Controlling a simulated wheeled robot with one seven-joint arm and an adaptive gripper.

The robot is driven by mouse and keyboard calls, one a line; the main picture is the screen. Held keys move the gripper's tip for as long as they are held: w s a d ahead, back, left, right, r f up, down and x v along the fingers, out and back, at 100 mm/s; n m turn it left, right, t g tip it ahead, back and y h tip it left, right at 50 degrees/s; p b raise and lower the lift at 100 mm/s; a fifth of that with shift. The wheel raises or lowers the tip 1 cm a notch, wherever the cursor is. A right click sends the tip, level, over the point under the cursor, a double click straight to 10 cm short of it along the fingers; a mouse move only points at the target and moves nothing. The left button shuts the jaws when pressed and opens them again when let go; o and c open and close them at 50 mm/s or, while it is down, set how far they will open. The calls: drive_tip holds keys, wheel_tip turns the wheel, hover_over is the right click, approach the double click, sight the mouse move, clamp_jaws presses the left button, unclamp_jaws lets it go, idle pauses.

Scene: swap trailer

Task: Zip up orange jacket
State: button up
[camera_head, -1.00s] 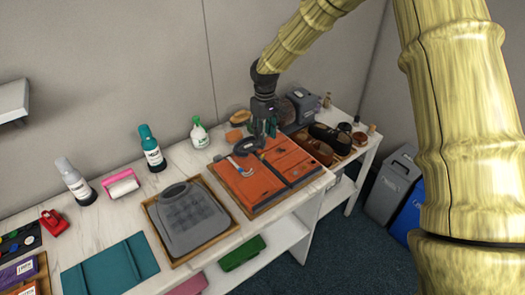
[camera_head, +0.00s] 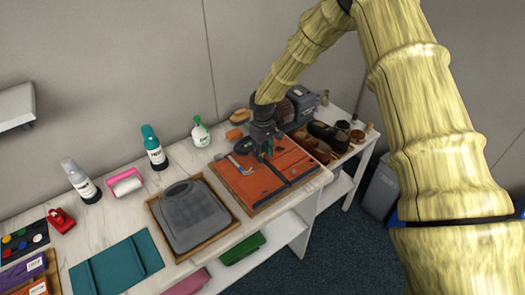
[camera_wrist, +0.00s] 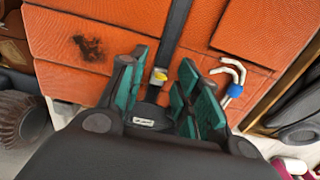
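The orange jacket (camera_head: 252,187) lies flat on a wooden tray on the white table. A dark zipper strip (camera_wrist: 173,28) runs down its middle. A small yellow zipper pull (camera_wrist: 160,76) shows in the wrist view, near the strip's lower end. My gripper (camera_head: 265,152) is over the far end of the jacket. In the wrist view my gripper (camera_wrist: 160,88) has its teal-padded fingers apart, one on each side of the strip. The pull shows between the fingertips with gaps on both sides. I cannot tell how far above the fabric the fingers are.
A white hooked tool with a blue band (camera_wrist: 234,88) lies on the jacket near the right finger. A dark stain (camera_wrist: 88,47) marks the fabric. A brush (camera_wrist: 22,120), brown shoes (camera_head: 312,148) and a grey garment (camera_head: 190,218) in a tray are nearby.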

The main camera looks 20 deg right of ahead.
clamp_jaws()
idle(0.4)
